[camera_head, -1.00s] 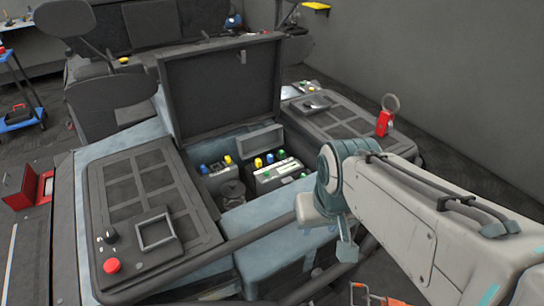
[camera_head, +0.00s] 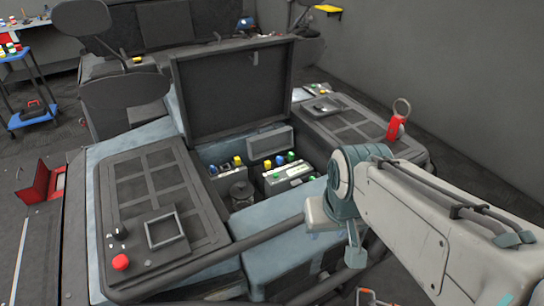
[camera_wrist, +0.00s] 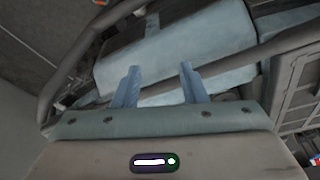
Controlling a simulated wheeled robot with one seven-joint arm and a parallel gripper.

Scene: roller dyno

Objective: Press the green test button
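Small green knobs or buttons show in the open bay of the machine in the head view. One green cap (camera_head: 291,156) stands on the right unit (camera_head: 288,177), and a smaller green spot (camera_head: 274,175) is on its front. Which of them is the test button I cannot tell. My gripper (camera_wrist: 158,68) shows two blue fingers set well apart with nothing between them, over the light-blue front body of the machine (camera_wrist: 180,55). In the head view my gripper (camera_head: 355,250) hangs in front of and to the right of the bay, partly hidden by my arm.
A raised dark lid (camera_head: 235,90) stands behind the bay. A dark tubular bar (camera_head: 265,235) crosses the front. The left panel carries a red button (camera_head: 120,262) and a square frame (camera_head: 165,230). A red tag with a ring (camera_head: 396,127) stands at right.

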